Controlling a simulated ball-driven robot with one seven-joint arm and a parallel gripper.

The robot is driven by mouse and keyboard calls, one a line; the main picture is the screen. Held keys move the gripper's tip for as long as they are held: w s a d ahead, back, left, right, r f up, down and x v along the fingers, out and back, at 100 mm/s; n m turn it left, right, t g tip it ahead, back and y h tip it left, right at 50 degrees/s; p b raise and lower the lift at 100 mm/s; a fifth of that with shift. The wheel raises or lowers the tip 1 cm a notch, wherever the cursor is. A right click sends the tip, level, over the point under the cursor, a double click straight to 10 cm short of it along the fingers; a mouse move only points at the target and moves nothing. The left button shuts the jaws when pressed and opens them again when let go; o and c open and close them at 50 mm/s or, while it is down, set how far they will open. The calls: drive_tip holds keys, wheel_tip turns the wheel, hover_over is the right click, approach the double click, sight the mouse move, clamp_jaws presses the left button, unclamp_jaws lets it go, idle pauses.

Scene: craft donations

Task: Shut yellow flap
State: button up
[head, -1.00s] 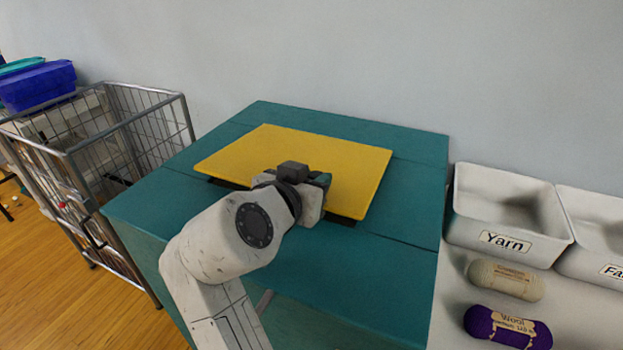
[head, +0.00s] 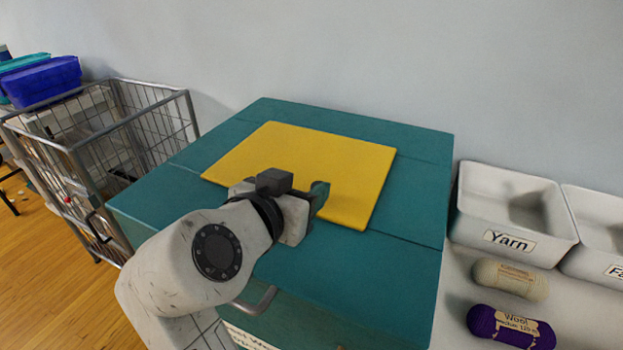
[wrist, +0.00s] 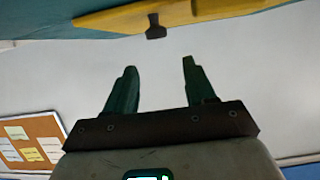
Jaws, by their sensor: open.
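The yellow flap (head: 300,150) lies on top of the teal box (head: 400,260), flat or nearly flat, with no dark gap showing along the visible part of its near edge. My gripper (head: 318,192) is at the flap's near edge and hides part of it. Whether it touches the flap I cannot tell. In the wrist view my gripper (wrist: 158,68) is open with nothing between its fingers. The yellow flap (wrist: 215,8) crosses the top of that view, with a small dark tab (wrist: 155,28) at its edge.
White bins, one labelled Yarn (head: 510,235), stand to the right, with a cream yarn roll (head: 510,278) and a purple wool roll (head: 510,327) in front. A wire cart (head: 100,150) stands at left. A grey handle (head: 258,302) is on the box's front. A wall is behind.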

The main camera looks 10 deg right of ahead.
drive_tip(key=shift+v, duration=2.5)
